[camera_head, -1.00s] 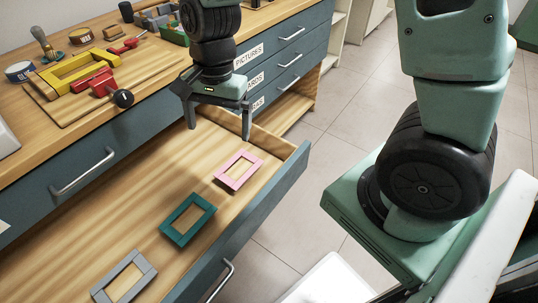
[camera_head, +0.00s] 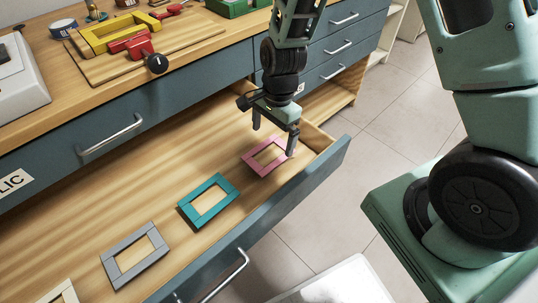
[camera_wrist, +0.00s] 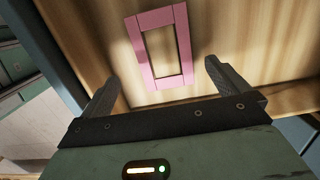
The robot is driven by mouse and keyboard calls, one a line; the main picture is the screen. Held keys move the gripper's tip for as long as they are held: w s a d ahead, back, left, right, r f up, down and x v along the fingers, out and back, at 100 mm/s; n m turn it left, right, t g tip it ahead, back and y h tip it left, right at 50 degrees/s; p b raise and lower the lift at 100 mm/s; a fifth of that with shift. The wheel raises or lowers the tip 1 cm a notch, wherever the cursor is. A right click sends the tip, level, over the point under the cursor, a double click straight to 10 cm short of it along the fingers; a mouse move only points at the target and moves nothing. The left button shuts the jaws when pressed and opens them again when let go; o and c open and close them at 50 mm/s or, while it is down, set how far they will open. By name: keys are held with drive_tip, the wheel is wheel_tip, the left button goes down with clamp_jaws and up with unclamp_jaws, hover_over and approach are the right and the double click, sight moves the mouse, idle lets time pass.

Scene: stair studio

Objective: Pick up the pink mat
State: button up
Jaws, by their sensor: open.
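The pink mat (camera_head: 250,161) is a flat rectangular frame with an open middle. It lies on the wooden floor of the open drawer, near the drawer's right end. My gripper (camera_head: 274,139) is open and empty above the mat, its fingers pointing down. In the wrist view the pink mat (camera_wrist: 147,66) lies beyond and between the two fingertips (camera_wrist: 160,75), with its near end closest to the jaws. The fingers look apart from the mat, though the exact height is hard to tell.
A teal mat (camera_head: 226,187), a grey mat (camera_head: 118,273) and a cream mat (camera_head: 68,291) lie in a row in the same drawer. The drawer's front wall (camera_head: 300,195) borders the row. A yellow frame clamp (camera_head: 95,42) sits on the worktop above.

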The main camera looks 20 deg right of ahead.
sight(269, 155)
drive_tip(key=shift+w+a+f+b, duration=0.15)
drive_tip(key=shift+f+b, duration=0.1)
drive_tip(key=shift+f, duration=1.1)
drive_tip(key=shift+w+a+f+b, duration=0.15)
drive_tip(key=shift+f+b, duration=0.1)
drive_tip(key=shift+f, duration=1.05)
drive_tip(key=shift+s, duration=0.1)
drive_tip(key=c, duration=0.9)
